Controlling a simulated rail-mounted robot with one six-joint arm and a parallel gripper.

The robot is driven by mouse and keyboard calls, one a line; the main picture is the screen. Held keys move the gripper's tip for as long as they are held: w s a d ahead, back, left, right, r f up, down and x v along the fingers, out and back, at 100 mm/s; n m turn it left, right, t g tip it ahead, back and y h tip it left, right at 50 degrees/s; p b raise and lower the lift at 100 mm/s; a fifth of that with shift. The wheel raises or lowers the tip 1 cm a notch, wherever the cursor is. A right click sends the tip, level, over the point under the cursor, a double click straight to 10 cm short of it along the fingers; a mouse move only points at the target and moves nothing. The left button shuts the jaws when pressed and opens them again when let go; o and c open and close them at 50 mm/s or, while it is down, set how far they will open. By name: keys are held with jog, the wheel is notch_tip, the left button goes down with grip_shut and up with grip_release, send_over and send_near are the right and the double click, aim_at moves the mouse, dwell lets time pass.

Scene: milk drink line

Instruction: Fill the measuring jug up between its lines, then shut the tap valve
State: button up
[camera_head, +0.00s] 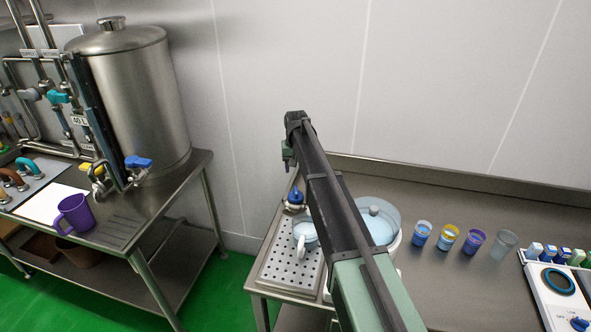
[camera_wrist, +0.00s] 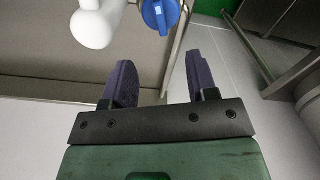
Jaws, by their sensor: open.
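A pale blue and white jug with a handle (camera_head: 305,234) stands on the perforated tray (camera_head: 288,262) at the left end of the right-hand bench. A blue tap handle (camera_head: 295,195) sits just behind the jug. In the wrist view a blue handle (camera_wrist: 160,14) is at the top edge, beside a rounded white part (camera_wrist: 95,24). My gripper (camera_head: 288,157) is above and behind the tap in the head view, its fingers hardly visible. In the wrist view my gripper (camera_wrist: 158,70) is open and empty, apart from the blue handle. The jug's lines and fill level cannot be read.
A white lidded vessel (camera_head: 384,222) stands right of my arm, partly hidden. Several cups (camera_head: 448,238) and a white device (camera_head: 557,297) are farther right. The left bench holds a steel tank (camera_head: 140,100), a purple jug (camera_head: 75,213) and a blue-handled valve (camera_head: 138,162). A floor gap separates the benches.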

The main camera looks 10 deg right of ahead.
aim_at(296, 190)
jog(key=o, duration=0.4)
jog(key=m, duration=0.5)
jog(key=shift+o, duration=0.2)
notch_tip(296, 190, down, 11)
jog(key=m+b, duration=1.1)
jog(key=m, duration=0.1)
jog(key=shift+m, duration=0.3)
jog(key=shift+r, duration=0.1)
